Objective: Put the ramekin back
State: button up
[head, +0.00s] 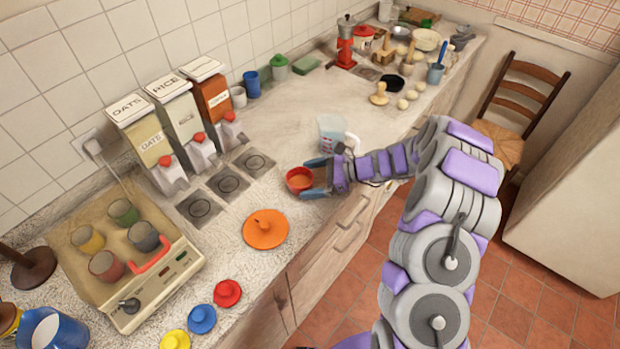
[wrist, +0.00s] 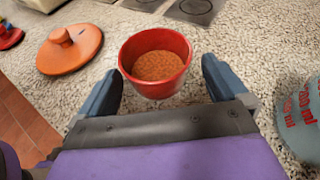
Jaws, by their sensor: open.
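A red ramekin (head: 299,179) with orange-brown contents stands upright on the speckled counter, near the front edge. In the wrist view the ramekin (wrist: 155,62) sits just ahead of and partly between my two blue fingers, with a gap on each side. My gripper (head: 315,177) is open and low at the counter; it also shows in the wrist view (wrist: 162,85). Three dispensers, labelled OATS (head: 145,140), RICE (head: 182,120) and one hard to read (head: 215,100), stand at the wall. Square pads with dark rings (head: 228,182) lie in front of them.
An orange lidded disc (head: 265,229) lies left of the ramekin. A measuring jug (head: 331,132) stands close behind my gripper. A tray with several coloured cups (head: 75,270) and small red, blue and yellow lids (head: 202,319) are at the left. The counter behind the jug is fairly clear.

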jog(key=p+v, duration=0.2)
jog(key=v, duration=0.9)
jog(key=shift+d+r, duration=0.15)
jog(key=shift+d, duration=0.15)
jog(key=shift+a+r, duration=0.1)
jog(key=shift+a, duration=0.15)
jog(key=s+a+r+n+g+h, duration=0.25)
jog(key=s+r+n, duration=0.25)
jog(key=s+r, duration=0.3)
jog(key=s+a+r+n+g+h, duration=0.2)
jog(key=s+a+r+n+h, duration=0.25)
jog(key=s, duration=0.55)
jog(key=s+d+r+n+t+h, duration=0.1)
jog(key=s+d+r+n+h, duration=0.1)
jog(key=s, duration=0.9)
jog(key=s+d+r+n+h, duration=0.2)
jog(key=s+d+n+h, duration=0.2)
jog(key=s+d, duration=0.5)
jog(key=shift+s+n+t+h, duration=0.35)
jog(key=shift+s+n, duration=0.65)
jog(key=shift+n, duration=0.25)
